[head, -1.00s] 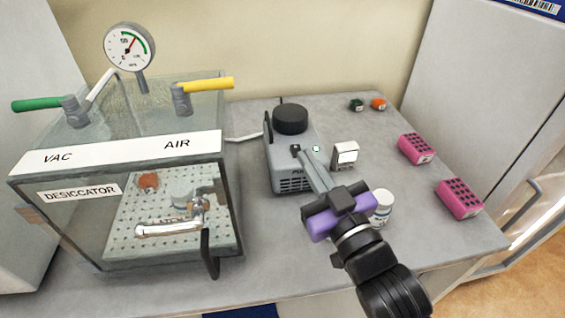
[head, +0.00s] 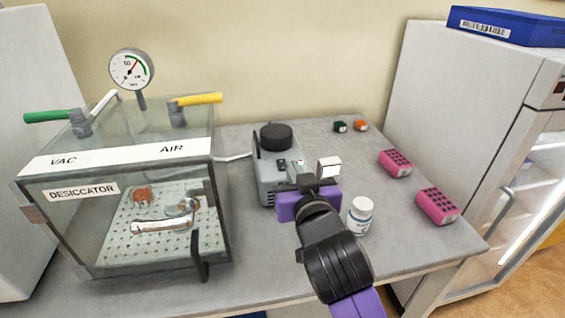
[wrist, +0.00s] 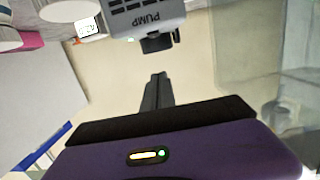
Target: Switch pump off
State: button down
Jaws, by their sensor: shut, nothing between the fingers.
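The pump (head: 264,181) is a grey box with a black round cap on top, standing on the bench right of the desiccator. A small dark switch (head: 281,163) shows on its top, close to my fingertips. My gripper (head: 297,165) is shut and empty, at the pump's right front side, with its purple body hiding part of the pump. In the wrist view the pump (wrist: 147,14) appears upside down, its PUMP label readable. My closed fingertips (wrist: 158,76) point towards it with a visible gap in the picture. Whether they touch the switch cannot be told.
The glass desiccator (head: 83,191) with gauge and green and yellow handles stands left. A small white display box (head: 329,168) and a white bottle (head: 360,216) stand close right of my gripper. Pink racks (head: 395,163) lie farther right.

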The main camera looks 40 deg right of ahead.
jog(key=shift+w, duration=0.1)
jog(key=p, duration=0.2)
send_over(284, 168)
jog(key=shift+s+a+f, duration=0.25)
jog(key=shift+s+f, duration=0.1)
jog(key=shift+f, duration=0.15)
jog(key=shift+w+d+f, duration=0.1)
jog(key=shift+w+f, duration=0.05)
jog(key=shift+f, duration=0.5)
jog(key=shift+w+f, duration=0.1)
jog(key=shift+f, duration=0.5)
jog(key=shift+w+f, duration=0.1)
jog(key=shift+f, duration=0.75)
